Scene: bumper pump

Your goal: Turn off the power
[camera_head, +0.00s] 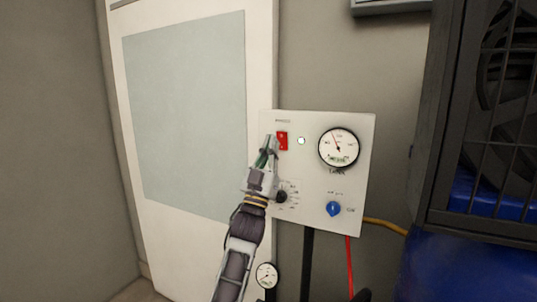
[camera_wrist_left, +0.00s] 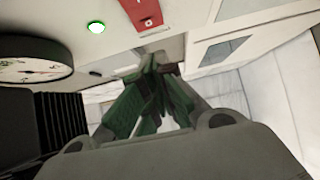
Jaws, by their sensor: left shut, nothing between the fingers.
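A white control panel (camera_head: 310,180) stands upright on a dark post. Near its top left is a red power switch (camera_head: 282,140), which also shows at the top of the left wrist view (camera_wrist_left: 147,13). Beside it a small green light (camera_head: 301,141) is lit; it glows in the left wrist view too (camera_wrist_left: 96,27). My left gripper (camera_head: 269,144) is shut and empty, with its fingertips just left of the switch in the head view. I cannot tell whether they touch the panel or switch. My right gripper is not in view.
The panel also has a large round gauge (camera_head: 339,147), a black knob (camera_head: 281,196) and a blue knob (camera_head: 333,209). A smaller gauge (camera_head: 267,275) sits below. A dark caged fan unit (camera_head: 490,130) stands at the right, and a white door (camera_head: 185,120) is behind.

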